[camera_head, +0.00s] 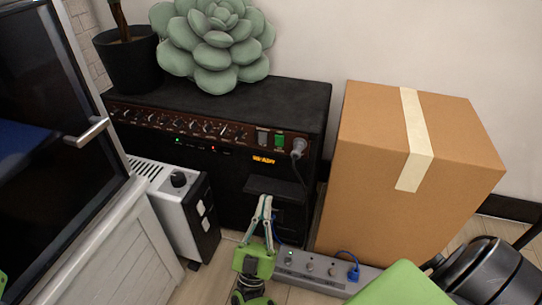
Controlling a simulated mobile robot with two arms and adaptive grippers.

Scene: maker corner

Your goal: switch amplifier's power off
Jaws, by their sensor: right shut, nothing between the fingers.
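The amplifier (222,175) is a wide black box against the back wall. Its brown control panel (160,118) carries a row of knobs, a lit green light and a lit red light. Near the panel's right end are a dark switch (263,138) and a green switch (279,141), with a plugged cable beside them. An orange lit display sits below. My right gripper (266,200) is shut and empty, pointing up in front of the amplifier's lower part, below the switches and apart from them. My left gripper is not visible.
A cardboard box (375,195) stands close on the amplifier's right. A white heater-like unit (172,205) stands front left, beside a cabinet (95,245). A power strip (310,267) lies on the floor. A succulent (215,50) and a black pot (128,62) stand on top.

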